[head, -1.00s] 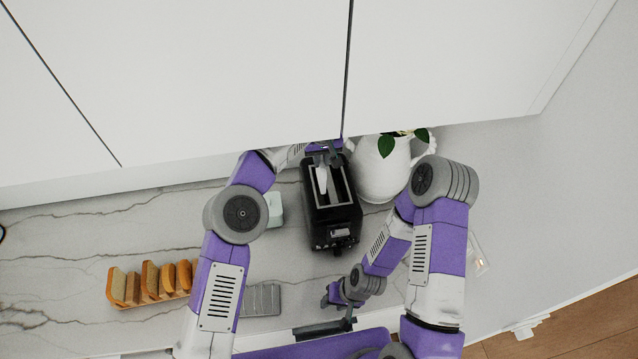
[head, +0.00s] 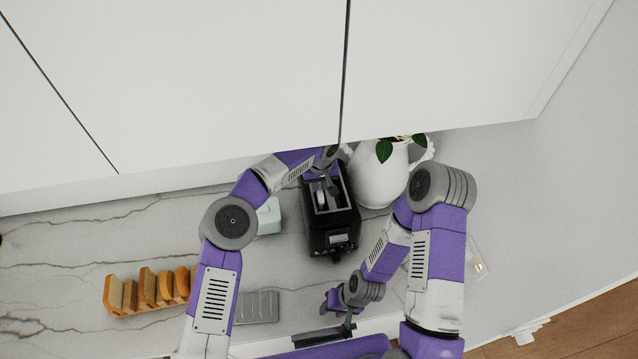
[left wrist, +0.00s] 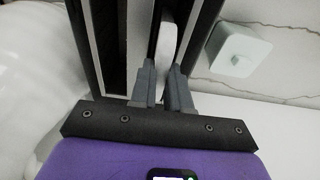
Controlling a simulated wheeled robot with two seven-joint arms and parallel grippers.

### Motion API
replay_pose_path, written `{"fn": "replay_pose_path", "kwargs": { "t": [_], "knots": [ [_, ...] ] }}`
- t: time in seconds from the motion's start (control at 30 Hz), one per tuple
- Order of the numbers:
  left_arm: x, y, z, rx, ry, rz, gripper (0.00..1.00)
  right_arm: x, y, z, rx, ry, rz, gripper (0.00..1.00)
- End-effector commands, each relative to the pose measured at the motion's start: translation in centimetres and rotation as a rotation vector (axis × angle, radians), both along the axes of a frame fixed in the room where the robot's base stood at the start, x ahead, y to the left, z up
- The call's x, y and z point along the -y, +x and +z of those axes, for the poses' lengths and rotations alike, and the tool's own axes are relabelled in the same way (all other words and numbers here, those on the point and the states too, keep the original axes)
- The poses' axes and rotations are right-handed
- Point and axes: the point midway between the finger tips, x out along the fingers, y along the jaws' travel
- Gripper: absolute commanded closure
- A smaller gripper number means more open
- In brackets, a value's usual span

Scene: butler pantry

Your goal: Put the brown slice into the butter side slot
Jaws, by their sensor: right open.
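The black two-slot toaster (head: 340,240) stands near the back of the counter. The pale green butter dish (head: 268,216) is to its left; it is at the upper right in the left wrist view (left wrist: 238,50). A slim slice, pale in this light (left wrist: 168,38), stands edge-on at the toaster's butter-side slot; it shows in the head view (head: 321,199). My left gripper (left wrist: 163,68), over the toaster, has its fingers on either side of the slice, shut on it. How deep the slice sits is hidden. My right gripper (head: 345,312) is open and empty, in front of the toaster.
A wooden rack with several bread slices (head: 150,288) stands at the left. A grey ribbed plate (head: 257,307) lies near the front edge. A white jug with leaves (head: 378,178) stands close right of the toaster. White cabinets overhang the back.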

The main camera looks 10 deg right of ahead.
Motion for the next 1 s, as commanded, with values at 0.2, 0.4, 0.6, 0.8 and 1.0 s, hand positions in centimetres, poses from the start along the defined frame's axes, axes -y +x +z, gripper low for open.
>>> {"fn": "replay_pose_path", "kwargs": {
  "t": [0.2, 0.4, 0.6, 0.8, 1.0],
  "knots": [
    [0.0, 0.0, 0.0, 0.000, 0.000, 0.000, 0.58, 0.0, 0.0, 0.0, 0.000, 0.000, 0.000, 0.57],
    [0.0, 0.0, 0.0, 0.000, 0.000, 0.000, 0.58, 0.0, 0.0, 0.0, 0.000, 0.000, 0.000, 0.57],
    [0.0, -0.1, 1.6, 0.005, 0.000, 0.000, 0.58, 0.0, 0.0, 0.2, 0.000, 0.000, 0.000, 0.57],
    [0.0, -0.6, 5.1, 0.006, 0.000, 0.000, 0.58, 0.0, 0.0, 0.2, 0.000, 0.000, 0.000, 0.57],
    [0.0, -1.0, 7.3, 0.003, 0.000, 0.000, 0.58, 0.0, 0.0, 0.2, 0.000, 0.000, 0.000, 0.57]
  ]
}}
